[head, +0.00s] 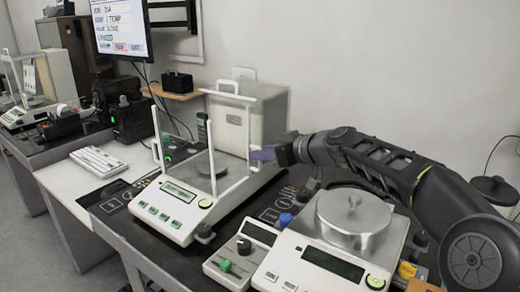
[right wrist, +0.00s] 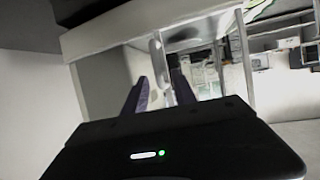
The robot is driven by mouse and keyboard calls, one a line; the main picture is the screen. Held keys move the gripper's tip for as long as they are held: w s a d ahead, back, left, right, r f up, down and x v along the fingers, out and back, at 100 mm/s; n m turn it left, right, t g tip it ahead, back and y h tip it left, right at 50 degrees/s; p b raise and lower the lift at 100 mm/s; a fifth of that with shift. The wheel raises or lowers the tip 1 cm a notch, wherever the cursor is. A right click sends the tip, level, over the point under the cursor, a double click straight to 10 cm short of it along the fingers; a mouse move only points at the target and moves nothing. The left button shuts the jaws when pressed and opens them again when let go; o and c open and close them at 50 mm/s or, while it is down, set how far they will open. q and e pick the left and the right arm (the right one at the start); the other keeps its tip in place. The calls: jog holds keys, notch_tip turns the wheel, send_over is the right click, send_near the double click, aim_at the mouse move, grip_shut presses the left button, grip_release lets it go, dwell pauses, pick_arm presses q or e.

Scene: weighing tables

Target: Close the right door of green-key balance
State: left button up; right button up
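The green-key balance (head: 170,205) stands mid-left on the dark table in the head view, with green keys on its white front and a glass draft shield around its pan. Its right side carries a white upright handle (head: 252,157). My right gripper (head: 262,154) is at that handle, coming from the right, with its purple fingers partly hidden by overlap. In the right wrist view the two fingers (right wrist: 159,92) are apart, with the white handle (right wrist: 157,60) just ahead and between them. I cannot tell whether they touch it. My left gripper is not in view.
A second balance (head: 317,262) with a round metal pan cover stands at the front right, below my right arm. A small box with a green knob (head: 226,265) stands beside it. A keyboard (head: 98,161) lies at left. A monitor (head: 121,28) hangs behind.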

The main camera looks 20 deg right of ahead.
jog(key=shift+x, duration=1.15)
jog(key=shift+c, duration=0.2)
grip_shut()
dwell(0.4)
